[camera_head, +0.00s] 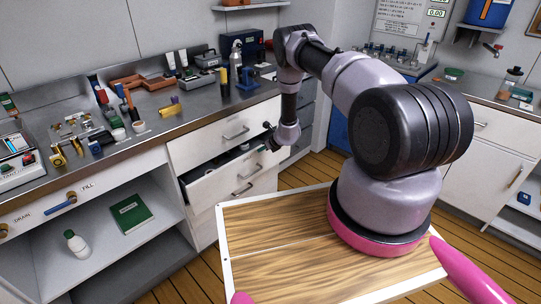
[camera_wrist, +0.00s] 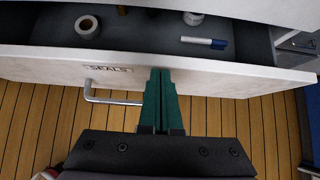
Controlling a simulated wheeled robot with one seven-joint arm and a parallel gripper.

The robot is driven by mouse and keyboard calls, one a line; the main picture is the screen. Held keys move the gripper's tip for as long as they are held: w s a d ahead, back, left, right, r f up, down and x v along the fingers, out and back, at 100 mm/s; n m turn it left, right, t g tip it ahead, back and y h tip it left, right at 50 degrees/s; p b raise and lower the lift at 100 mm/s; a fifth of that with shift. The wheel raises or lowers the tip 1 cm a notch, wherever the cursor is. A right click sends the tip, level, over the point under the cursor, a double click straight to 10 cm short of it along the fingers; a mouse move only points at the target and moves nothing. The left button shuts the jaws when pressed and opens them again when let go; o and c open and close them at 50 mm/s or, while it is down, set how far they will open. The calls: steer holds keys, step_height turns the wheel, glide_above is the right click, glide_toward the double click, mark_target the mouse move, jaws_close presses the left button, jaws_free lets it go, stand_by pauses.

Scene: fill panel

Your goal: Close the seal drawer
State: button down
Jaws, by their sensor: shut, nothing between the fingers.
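The seal drawer (camera_wrist: 220,78) is pulled out, its white front labelled "SEALS" in the wrist view. It also shows open in the head view (camera_head: 222,182), below a shut drawer. A roll of tape (camera_wrist: 87,26) and a marker (camera_wrist: 203,42) lie inside it. My gripper (camera_wrist: 160,72) is shut and empty, its green fingertips at the drawer front, right of the metal handle (camera_wrist: 112,98). I cannot tell whether they touch the front. In the head view my gripper (camera_head: 264,149) is small and close to the open drawer.
The metal worktop (camera_head: 190,115) above holds several tools and bottles. A shelf to the left carries a green book (camera_head: 131,213) and a white bottle (camera_head: 75,242). Another white cabinet (camera_head: 475,170) stands at right.

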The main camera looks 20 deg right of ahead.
steer(key=shift+w+a, duration=0.35)
steer(key=shift+w, duration=0.3)
steer(key=shift+w+a, duration=0.4)
steer(key=shift+w, duration=0.25)
steer(key=shift+w+a, duration=0.35)
steer(key=shift+w, duration=0.3)
